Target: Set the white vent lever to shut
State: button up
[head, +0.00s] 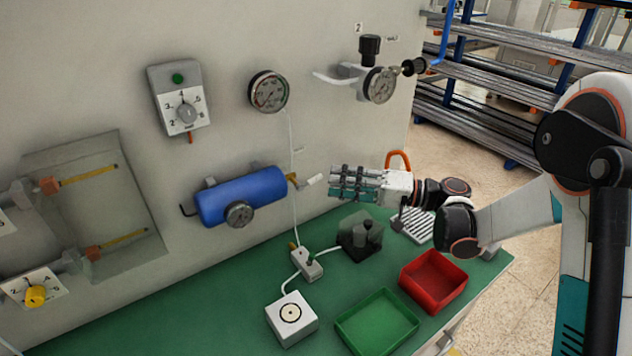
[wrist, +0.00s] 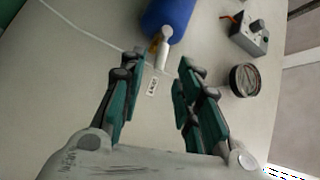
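The white vent lever (head: 313,180) sits on a brass valve (head: 292,179) at the right end of the blue tank (head: 242,196) on the wall panel. In the wrist view the lever (wrist: 163,52) lies beyond the fingertips, roughly between the two fingers. My gripper (head: 333,184) is just right of the lever, apart from it. In the wrist view my gripper (wrist: 158,72) is open and empty. A small label (wrist: 152,88) on the panel near the lever is too blurred to read.
A round gauge (head: 268,92) and a dial box (head: 180,97) are on the panel above. A regulator with a gauge (head: 379,85) is up right. A thin white tube runs down near the valve. Green (head: 378,324) and red (head: 433,281) trays stand on the bench below.

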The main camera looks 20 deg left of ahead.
aim_at(315, 179)
jog(key=a, duration=0.3)
jog(key=a+b, duration=0.1)
jog(key=a, duration=0.2)
jog(key=shift+s+a+r, duration=0.1)
jog(key=shift+s+a, duration=0.05)
jog(key=shift+s, duration=0.05)
grip_shut()
